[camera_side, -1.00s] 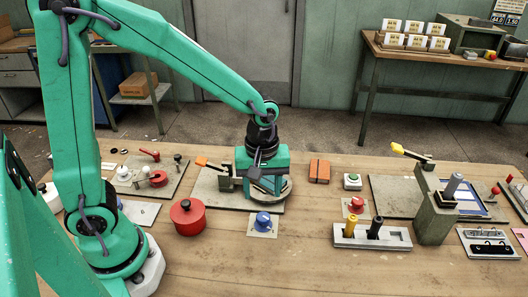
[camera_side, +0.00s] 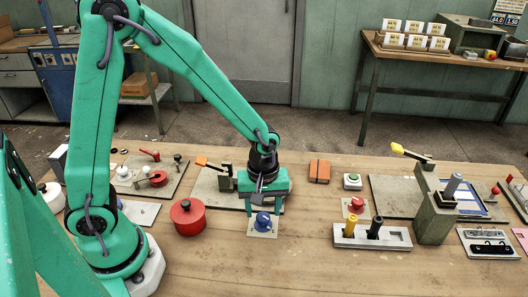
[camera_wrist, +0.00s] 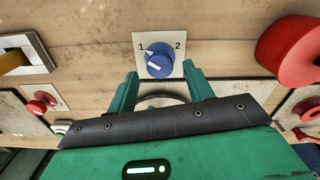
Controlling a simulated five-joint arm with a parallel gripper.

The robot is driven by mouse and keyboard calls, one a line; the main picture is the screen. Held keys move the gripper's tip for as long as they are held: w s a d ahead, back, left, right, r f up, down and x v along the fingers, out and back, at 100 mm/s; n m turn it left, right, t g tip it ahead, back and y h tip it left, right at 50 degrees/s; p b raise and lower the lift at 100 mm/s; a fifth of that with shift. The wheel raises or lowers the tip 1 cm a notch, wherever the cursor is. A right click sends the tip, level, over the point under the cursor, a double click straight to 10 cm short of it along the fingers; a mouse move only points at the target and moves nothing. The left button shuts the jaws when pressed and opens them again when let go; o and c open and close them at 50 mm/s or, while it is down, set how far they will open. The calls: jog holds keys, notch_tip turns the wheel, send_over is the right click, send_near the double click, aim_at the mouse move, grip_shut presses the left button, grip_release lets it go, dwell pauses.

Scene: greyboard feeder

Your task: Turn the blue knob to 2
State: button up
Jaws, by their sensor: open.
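The blue knob (camera_side: 263,222) stands on a small pale plate (camera_side: 254,231) on the table; it also shows in the wrist view (camera_wrist: 160,62). There its plate carries a 1 at the upper left and a 2 at the upper right. White marks on the knob lie on its left side, the upper one close to the 1. My gripper (camera_side: 264,207) is open and empty, just behind the knob in the side view. In the wrist view its two fingers (camera_wrist: 160,84) point at the knob and stand apart to either side, with the knob beyond their tips.
A red lidded pot (camera_side: 188,217) stands left of the knob. A grey board (camera_side: 209,188) with an orange-handled lever (camera_side: 202,161) lies behind. A grey block with yellow and black pegs (camera_side: 345,237) and a red button (camera_side: 356,205) are to the right. The table before the knob is clear.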

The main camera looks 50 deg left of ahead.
jog(key=shift+f, duration=0.8)
jog(key=c, duration=1)
jog(key=shift+o, duration=0.2)
